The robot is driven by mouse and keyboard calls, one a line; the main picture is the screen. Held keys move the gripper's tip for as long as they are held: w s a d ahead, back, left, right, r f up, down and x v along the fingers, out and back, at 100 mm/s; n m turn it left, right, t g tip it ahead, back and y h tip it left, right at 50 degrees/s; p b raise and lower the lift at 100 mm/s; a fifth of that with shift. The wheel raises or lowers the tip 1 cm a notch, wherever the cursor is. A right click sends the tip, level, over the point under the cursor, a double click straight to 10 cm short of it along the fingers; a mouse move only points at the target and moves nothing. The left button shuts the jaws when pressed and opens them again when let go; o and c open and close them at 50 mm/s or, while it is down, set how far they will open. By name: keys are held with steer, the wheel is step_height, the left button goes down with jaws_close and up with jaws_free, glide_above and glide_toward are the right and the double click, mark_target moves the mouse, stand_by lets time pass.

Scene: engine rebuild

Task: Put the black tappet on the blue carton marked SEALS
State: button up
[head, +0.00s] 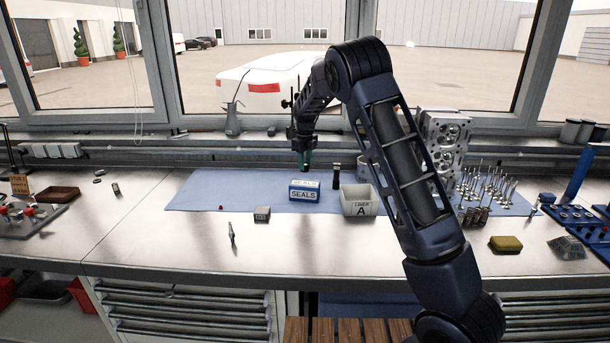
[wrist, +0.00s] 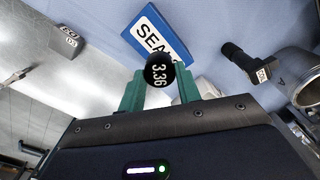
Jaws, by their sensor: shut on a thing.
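My gripper (head: 306,160) hangs over the blue mat, at or just behind the blue SEALS carton (head: 304,194). Its green fingers (wrist: 160,84) are shut on the black tappet (wrist: 158,70), whose round end reads 3.36 in the wrist view. The tappet is a small dark shape under the fingers in the head view. The carton, blue with a white label, also shows in the wrist view (wrist: 152,32), beyond the tappet and partly covered by it. The exact gap between tappet and carton cannot be told.
A cylinder head (head: 447,140) and several upright valves (head: 487,188) are farther right. The blue mat (head: 245,192) left of the carton is mostly clear.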

steer(key=shift+f, duration=2.8)
steer(key=o, duration=1)
steer(key=shift+f, duration=0.1)
steer(key=shift+c, duration=0.2)
step_height(320, 180, up, 12)
steer(key=shift+d+r, duration=0.1)
steer(key=shift+r, duration=0.1)
